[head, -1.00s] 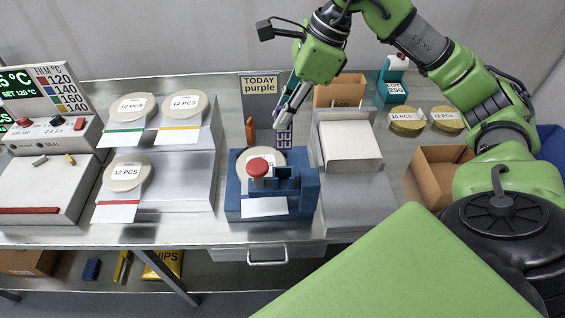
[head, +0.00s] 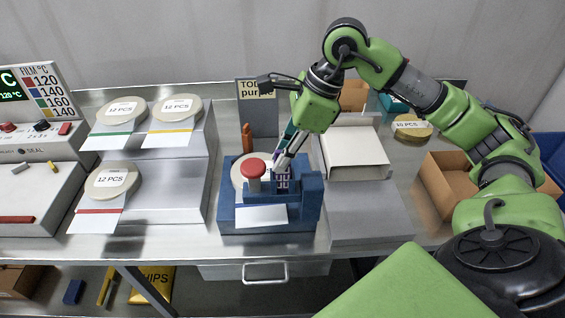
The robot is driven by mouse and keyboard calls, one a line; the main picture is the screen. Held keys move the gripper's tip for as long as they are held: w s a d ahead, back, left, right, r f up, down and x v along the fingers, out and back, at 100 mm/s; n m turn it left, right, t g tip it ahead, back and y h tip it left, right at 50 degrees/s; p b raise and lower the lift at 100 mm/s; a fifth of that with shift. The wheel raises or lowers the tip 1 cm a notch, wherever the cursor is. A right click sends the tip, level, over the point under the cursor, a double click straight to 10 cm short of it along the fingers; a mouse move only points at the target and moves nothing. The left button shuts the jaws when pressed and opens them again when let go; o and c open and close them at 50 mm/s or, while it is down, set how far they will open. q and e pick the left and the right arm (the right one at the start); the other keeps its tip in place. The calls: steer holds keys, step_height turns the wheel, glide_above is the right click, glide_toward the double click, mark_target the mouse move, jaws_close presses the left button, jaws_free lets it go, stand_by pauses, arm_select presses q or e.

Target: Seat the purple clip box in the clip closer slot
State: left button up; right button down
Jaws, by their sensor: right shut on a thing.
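The blue clip closer (head: 262,214) stands on the steel table, with a red knob (head: 255,167) on top. The purple clip box (head: 283,181), a purple and white grid block, is at the closer's slot, behind the front wall. Its lower part is hidden, so I cannot tell whether it is seated. My right gripper (head: 284,160) is shut on the clip box from above, its fingers pointing down and tilted. My left gripper is not in view.
A sign (head: 256,92) reading "TODAY purple" stands behind the closer. A white box (head: 353,152) sits to the right on a steel stand. Round lids marked 12 PCS (head: 109,180) lie on a stepped stand to the left. An orange marker (head: 247,138) stands behind the closer.

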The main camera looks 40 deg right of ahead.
steer(key=shift+f, duration=0.2)
steer(key=c, duration=1.9)
jaws_free()
steer(key=shift+r, duration=0.1)
steer(key=shift+r+p, duration=0.2)
steer(key=shift+p, duration=0.1)
steer(key=b+v, duration=0.1)
steer(key=v, duration=1.1)
steer(key=shift+f+b, duration=0.1)
steer(key=shift+b, duration=0.2)
